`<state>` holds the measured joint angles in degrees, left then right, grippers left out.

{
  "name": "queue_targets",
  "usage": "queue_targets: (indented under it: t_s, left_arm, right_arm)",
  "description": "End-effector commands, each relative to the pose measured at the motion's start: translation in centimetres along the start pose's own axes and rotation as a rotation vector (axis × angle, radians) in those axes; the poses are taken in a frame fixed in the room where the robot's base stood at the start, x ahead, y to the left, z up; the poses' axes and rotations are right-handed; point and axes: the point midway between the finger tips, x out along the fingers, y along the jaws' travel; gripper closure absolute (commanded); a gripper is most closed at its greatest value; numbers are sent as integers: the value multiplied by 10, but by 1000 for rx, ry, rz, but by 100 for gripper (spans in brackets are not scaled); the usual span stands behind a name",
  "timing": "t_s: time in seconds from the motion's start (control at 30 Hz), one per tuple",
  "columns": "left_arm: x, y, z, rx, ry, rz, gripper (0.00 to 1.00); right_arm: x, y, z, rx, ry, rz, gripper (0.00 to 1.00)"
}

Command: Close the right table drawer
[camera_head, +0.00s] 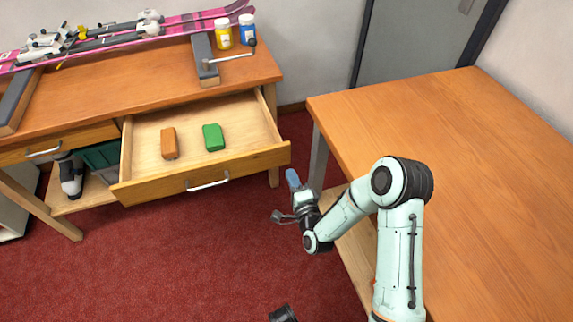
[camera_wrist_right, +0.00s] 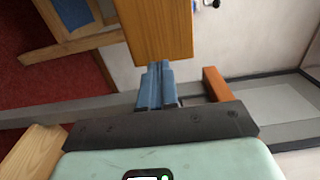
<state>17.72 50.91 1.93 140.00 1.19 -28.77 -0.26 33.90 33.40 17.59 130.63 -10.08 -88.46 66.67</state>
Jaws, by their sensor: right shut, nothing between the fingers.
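The right table drawer (camera_head: 160,186) is pulled well out from under the wooden bench top. Its front carries a silver handle (camera_head: 208,185). An orange block (camera_head: 169,143) and a green block (camera_head: 213,137) lie inside it. My right gripper (camera_head: 292,178) is shut and empty, just in front of the right end of the drawer front. In the right wrist view its blue fingers (camera_wrist_right: 157,82) are together, close to the edge of a wooden panel (camera_wrist_right: 155,30) that looks like the drawer front. I cannot tell whether they touch.
The bench top (camera_head: 130,85) holds pink skis (camera_head: 120,40), a yellow-labelled jar (camera_head: 223,34) and a blue jar (camera_head: 247,28). A left drawer (camera_head: 60,145) is shut. A large wooden table (camera_head: 450,150) stands close on the right. Red carpet (camera_head: 170,250) lies clear before the drawer.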

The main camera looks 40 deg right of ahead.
Motion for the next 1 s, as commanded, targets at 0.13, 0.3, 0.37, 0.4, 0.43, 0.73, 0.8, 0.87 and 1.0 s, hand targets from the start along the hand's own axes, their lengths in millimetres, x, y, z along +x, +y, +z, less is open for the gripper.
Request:
queue_targets:
  t_s: [0.13,0.3,0.37,0.4,0.43,0.73,0.8,0.87,1.0]
  left_arm:
    - [3,-1,-4,-1,12,-1,3]
    - [6,-2,-8,-2,22,-2,3]
    - [6,-2,-9,-2,25,-2,3]
    - [6,-2,-9,-2,26,-2,3]
    - [6,-2,-10,-3,26,-2,3]
    - [6,-2,-10,-3,27,-2,3]
    - [6,-2,-10,-3,27,-2,3]
    - [7,-3,-10,-3,28,-2,3]
    - [10,-4,-14,-3,39,-2,3]
  right_arm:
    - [28,1,0,0,0,-1,100]
    - [48,2,0,0,0,1,100]
    - [52,1,0,0,0,1,100]
    - [54,2,0,0,0,2,100]
    - [55,1,0,0,0,2,100]
    - [56,1,0,0,0,2,100]
    - [56,1,0,0,0,2,100]
    - [57,1,0,-1,0,2,100]
    - [64,2,-3,-1,0,1,100]
